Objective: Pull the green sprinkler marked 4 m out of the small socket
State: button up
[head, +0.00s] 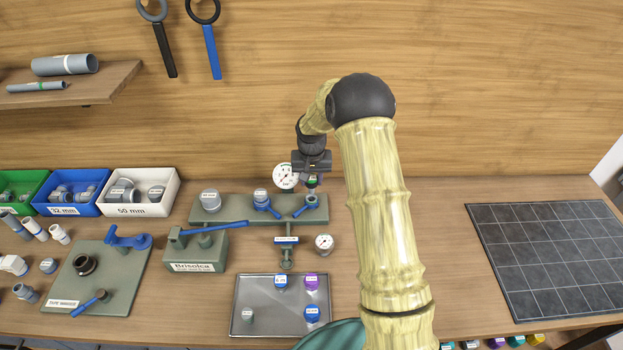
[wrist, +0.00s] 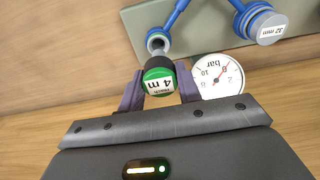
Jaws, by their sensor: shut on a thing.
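The green sprinkler (wrist: 158,84) has a green cap with a white "4 m" label and a black body. My gripper (wrist: 160,92) is shut on it, one finger on each side of the cap. In the head view the sprinkler (head: 312,181) hangs under my gripper (head: 312,176), above the right end of the grey-green manifold (head: 240,211). The small socket (wrist: 158,41) is a grey ring with a blue valve handle, just beyond the black body in the wrist view.
A pressure gauge (wrist: 217,76) is close beside my right finger. A 32 mm capped outlet (wrist: 266,27) with a blue handle stands further right. A grey tray (head: 262,310) with blue and purple caps lies in front. The dark tiled mat (head: 550,255) at right is empty.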

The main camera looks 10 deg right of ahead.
aim_at(311, 178)
jog(key=shift+r, duration=0.15)
jog(key=shift+r+p, duration=1.3)
jog(key=shift+r, duration=0.75)
jog(key=shift+f, duration=0.2)
